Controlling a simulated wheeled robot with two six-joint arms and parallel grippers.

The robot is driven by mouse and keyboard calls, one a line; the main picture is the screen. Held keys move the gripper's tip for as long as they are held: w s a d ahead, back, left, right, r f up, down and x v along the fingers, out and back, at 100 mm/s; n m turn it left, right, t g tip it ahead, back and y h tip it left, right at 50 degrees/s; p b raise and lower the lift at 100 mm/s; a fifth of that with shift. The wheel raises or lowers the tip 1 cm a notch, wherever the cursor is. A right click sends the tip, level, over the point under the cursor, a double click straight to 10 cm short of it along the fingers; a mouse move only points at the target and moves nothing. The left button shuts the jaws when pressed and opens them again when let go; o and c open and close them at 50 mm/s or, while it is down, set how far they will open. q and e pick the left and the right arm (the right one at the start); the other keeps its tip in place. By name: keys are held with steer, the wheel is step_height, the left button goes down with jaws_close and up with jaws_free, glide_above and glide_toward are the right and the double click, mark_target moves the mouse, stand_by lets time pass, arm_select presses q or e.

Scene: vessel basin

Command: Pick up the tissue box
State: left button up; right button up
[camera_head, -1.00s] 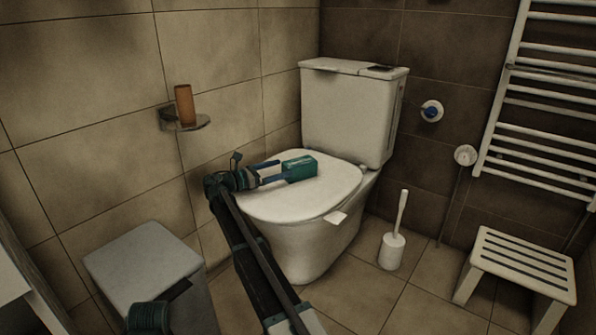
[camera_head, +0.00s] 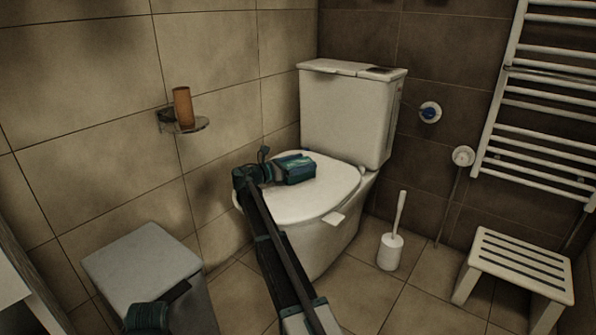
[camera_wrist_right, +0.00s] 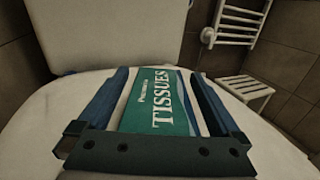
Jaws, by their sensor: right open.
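The tissue box (camera_head: 297,168) is teal and white and lies on the closed white toilet lid (camera_head: 318,196). In the right wrist view the tissue box (camera_wrist_right: 160,101) fills the space between the two blue fingers, its printed top facing the camera. My right gripper (camera_head: 290,168) is at the box, with one finger along each side. The right gripper (camera_wrist_right: 158,100) is open, with narrow gaps between fingers and box. The far end of the box reaches about as far as the fingertips. Part of my left arm shows at the bottom left; its gripper jaws cannot be made out.
The toilet tank (camera_head: 348,112) stands behind the lid. A wall shelf with a brown cup (camera_head: 183,106) is at the left. A grey bin (camera_head: 146,268), a toilet brush (camera_head: 391,247), a slatted stool (camera_head: 515,262) and a towel radiator (camera_head: 540,110) stand around. Floor between is clear.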

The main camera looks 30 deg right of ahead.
mark_target(303, 161)
steer(key=shift+d, duration=0.2)
steer(key=shift+c, duration=0.3)
steer(key=c, duration=1.3)
steer(key=shift+r, duration=0.25)
steer(key=shift+r+p, duration=0.75)
steer(key=shift+p, duration=0.3)
steer(key=shift+r+p, duration=0.85)
steer(key=shift+r, duration=0.05)
steer(key=s+a, duration=0.2)
steer(key=s, duration=0.3)
steer(key=s+a+r+p, duration=0.1)
steer(key=s+a, duration=0.1)
steer(key=s, duration=0.3)
steer(key=s+a, duration=0.2)
steer(key=s, duration=0.3)
steer(key=shift+r, duration=0.25)
